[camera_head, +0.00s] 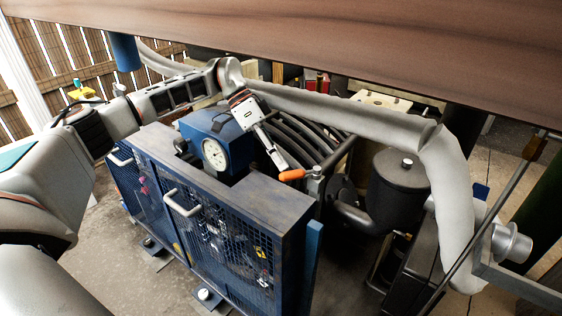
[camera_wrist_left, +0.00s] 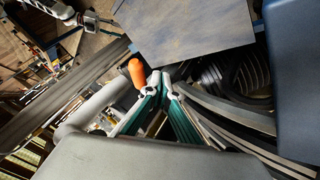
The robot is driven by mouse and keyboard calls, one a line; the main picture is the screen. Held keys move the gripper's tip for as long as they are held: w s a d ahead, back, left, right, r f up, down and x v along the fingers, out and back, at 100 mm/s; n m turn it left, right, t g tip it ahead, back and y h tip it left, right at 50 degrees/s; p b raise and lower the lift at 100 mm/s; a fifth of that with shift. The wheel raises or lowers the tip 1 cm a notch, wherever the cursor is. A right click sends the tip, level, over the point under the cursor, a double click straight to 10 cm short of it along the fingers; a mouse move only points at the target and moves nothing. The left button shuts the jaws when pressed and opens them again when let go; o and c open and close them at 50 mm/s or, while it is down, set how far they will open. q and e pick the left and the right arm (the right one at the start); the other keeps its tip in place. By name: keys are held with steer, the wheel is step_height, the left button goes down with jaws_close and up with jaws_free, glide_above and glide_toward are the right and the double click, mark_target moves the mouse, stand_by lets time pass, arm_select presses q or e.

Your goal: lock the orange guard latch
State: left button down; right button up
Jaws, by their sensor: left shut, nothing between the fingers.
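The orange guard latch handle (camera_head: 292,175) shows just past the right end of the blue cage's top. It also shows in the left wrist view (camera_wrist_left: 137,73), beside my fingertips on their left. My left gripper (camera_head: 281,163) reaches down to the latch from above, with its tips very close to the orange handle. In the left wrist view my left gripper (camera_wrist_left: 162,77) has its fingers together and empty. Whether a finger touches the handle I cannot tell. The latch's base is partly hidden.
A blue mesh cage (camera_head: 215,225) with a pressure gauge (camera_head: 214,154) stands under my left arm. Black hoses (camera_head: 300,135) lie behind the gripper. A thick grey pipe (camera_head: 340,108) and a black canister (camera_head: 398,172) stand to the right. A brown beam (camera_head: 350,45) crosses above.

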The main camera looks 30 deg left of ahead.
arm_select(q)
steer(key=shift+s+d+r, duration=0.15)
steer(key=shift+s+d, duration=0.3)
steer(key=shift+d, duration=0.05)
steer(key=shift+s, duration=0.15)
steer(key=shift+s+d+n+t, duration=0.1)
steer(key=shift+s+n+t, duration=0.1)
steer(key=shift+n+t, duration=0.15)
